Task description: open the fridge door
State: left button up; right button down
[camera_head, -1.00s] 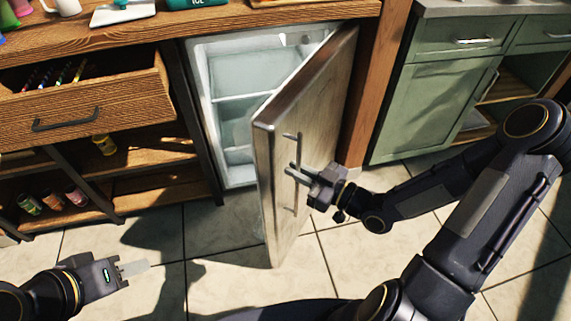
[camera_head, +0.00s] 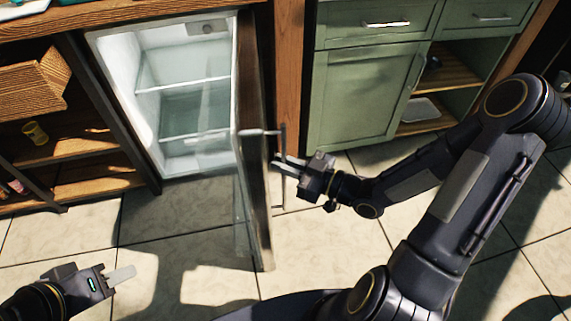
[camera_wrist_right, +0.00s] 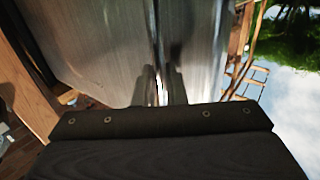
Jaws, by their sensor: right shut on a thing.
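The fridge (camera_head: 175,90) stands in the wooden counter with its lit, shelved inside showing. Its door (camera_head: 255,215) is swung wide open and is seen nearly edge-on in the head view. The door handle (camera_head: 283,185) is an upright bar on the door's outer face. My right gripper (camera_head: 283,163) is shut on the handle. In the right wrist view its fingers (camera_wrist_right: 160,85) close together in front of the metal door (camera_wrist_right: 105,45). My left gripper (camera_head: 122,274) is low at the left over the floor, away from the fridge; its finger gap is not clear.
A green cabinet (camera_head: 365,95) stands right of the fridge, past a wooden post (camera_head: 289,80). An open wooden drawer (camera_head: 35,85) and shelves with small jars (camera_head: 35,132) are at the left. The tiled floor (camera_head: 190,235) before the fridge is clear.

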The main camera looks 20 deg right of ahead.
pick_arm(q)
jog(key=shift+s+d, duration=0.1)
jog(key=shift+d, duration=0.35)
pick_arm(e)
jog(key=shift+d+r, duration=0.1)
jog(key=shift+d, duration=0.45)
jog(key=c, duration=1.6)
grip_release()
jog(key=shift+w, duration=0.1)
pick_arm(q)
jog(key=shift+r+p, duration=0.6)
pick_arm(e)
jog(key=v, duration=0.7)
jog(key=shift+s+d, duration=0.25)
jog(key=shift+s, duration=0.1)
